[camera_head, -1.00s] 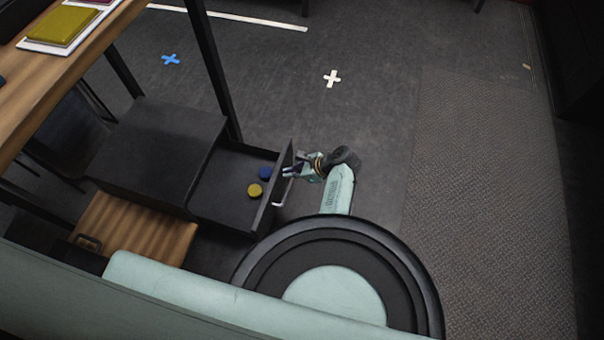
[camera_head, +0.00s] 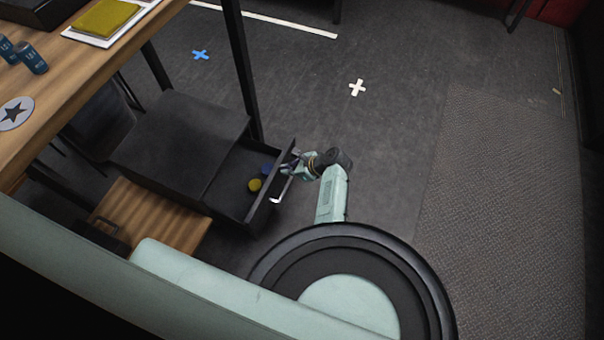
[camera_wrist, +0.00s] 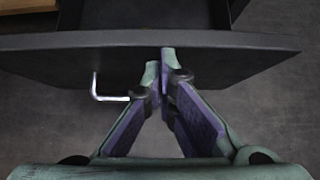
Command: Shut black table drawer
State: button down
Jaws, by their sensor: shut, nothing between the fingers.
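The black table drawer (camera_head: 228,186) stands partly open under the wooden table, pulled out to the right from its black cabinet (camera_head: 178,140). A yellow round piece (camera_head: 254,185) and a blue piece (camera_head: 267,169) lie inside it. Its front panel (camera_wrist: 62,62) crosses the wrist view, with a silver bent handle (camera_wrist: 108,97) on the left. The handle also shows in the head view (camera_head: 281,190). My gripper (camera_head: 292,160) is at the outer face of the drawer front, beside the handle. In the wrist view its fingertips (camera_wrist: 164,55) are together, empty, and appear to touch the panel.
The wooden table (camera_head: 85,75) is above left, with blue cans (camera_head: 30,57), a yellow pad (camera_head: 104,17) and a star disc (camera_head: 15,113). A black table leg (camera_head: 242,70) stands behind the drawer. Floor to the right is clear, with a textured mat (camera_head: 510,200).

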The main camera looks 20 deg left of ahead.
jog(key=a+b, duration=0.1)
jog(key=a, duration=1.5)
jog(key=shift+w+a+b, duration=0.3)
jog(key=shift+b, duration=0.1)
jog(key=shift+a+r, duration=0.1)
jog(key=d+r+p, duration=0.1)
jog(key=d+r, duration=0.1)
jog(key=d, duration=0.2)
jog(key=d+r+p, duration=0.1)
jog(key=d+r, duration=0.1)
jog(key=d, duration=0.1)
jog(key=d+r+p, duration=0.1)
jog(key=d+r, duration=0.2)
jog(key=d, duration=0.1)
jog(key=shift+s+d+p, duration=0.2)
jog(key=shift+d+p, duration=0.1)
jog(key=shift+p, duration=0.05)
jog(key=shift+f, duration=0.1)
